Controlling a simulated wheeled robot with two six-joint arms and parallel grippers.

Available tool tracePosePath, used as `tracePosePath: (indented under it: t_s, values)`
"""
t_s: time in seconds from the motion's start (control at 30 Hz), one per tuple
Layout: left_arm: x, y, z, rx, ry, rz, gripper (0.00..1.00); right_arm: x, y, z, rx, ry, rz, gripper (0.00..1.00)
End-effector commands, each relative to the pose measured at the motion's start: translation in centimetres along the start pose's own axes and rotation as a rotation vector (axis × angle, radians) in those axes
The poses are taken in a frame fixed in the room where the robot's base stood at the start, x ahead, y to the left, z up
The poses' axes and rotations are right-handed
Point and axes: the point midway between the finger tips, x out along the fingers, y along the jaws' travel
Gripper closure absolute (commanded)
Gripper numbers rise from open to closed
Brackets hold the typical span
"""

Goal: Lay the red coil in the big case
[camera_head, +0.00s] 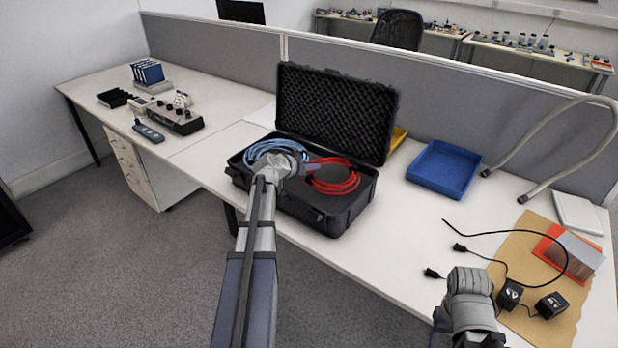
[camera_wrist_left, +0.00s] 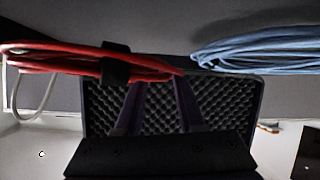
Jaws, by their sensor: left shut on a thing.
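The big case (camera_head: 330,222) is black and stands open on the desk, its foam-lined lid (camera_head: 335,115) raised at the back. A blue coil (camera_head: 275,150) is at the left part of the case. My left gripper (camera_head: 308,166) is over the case, shut on the red coil (camera_head: 338,180), which appears over the right part of the case. In the left wrist view the red coil (camera_wrist_left: 60,60), with a black strap, crosses the fingertips; the blue coil (camera_wrist_left: 255,50) is to its right. Whether the red coil touches the case floor is unclear. My right gripper (camera_head: 468,282) is over the desk's front right; its jaws are unclear.
A blue tray (camera_head: 443,168) stands right of the case, with a yellow thing (camera_head: 398,138) behind the lid. Adapters (camera_head: 510,294) and cables lie on brown paper (camera_head: 570,318). A curved grey tube (camera_head: 535,120) rises at the right. Instruments (camera_head: 175,118) stand at the left.

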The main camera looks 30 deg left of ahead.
Motion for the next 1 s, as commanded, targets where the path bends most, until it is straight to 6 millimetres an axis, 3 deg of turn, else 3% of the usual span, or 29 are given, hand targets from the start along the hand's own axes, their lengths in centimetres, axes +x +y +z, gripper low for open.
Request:
tracePosePath:
  t_s: [0.27,0.63,0.67,0.9,1.0]
  values:
    - [1.7,-0.5,3.0,-0.002,0.001,0.000,1.00,3.5,-0.3,-0.2,0.000,0.000,0.000,0.50]
    - [1.8,-0.5,3.1,-0.001,0.001,0.000,1.00,3.5,-0.3,-0.2,0.000,0.000,0.000,0.50]
    - [1.8,-0.5,3.1,0.000,0.000,0.000,0.61,3.6,-0.3,-0.2,0.000,0.000,0.000,0.50]
    - [1.7,-0.5,3.0,0.000,0.000,0.000,0.34,3.5,-0.3,-0.2,0.000,0.000,0.000,0.50]
    - [1.7,-0.5,3.0,0.000,0.000,0.000,0.32,3.5,-0.3,-0.2,0.000,0.000,0.000,0.50]
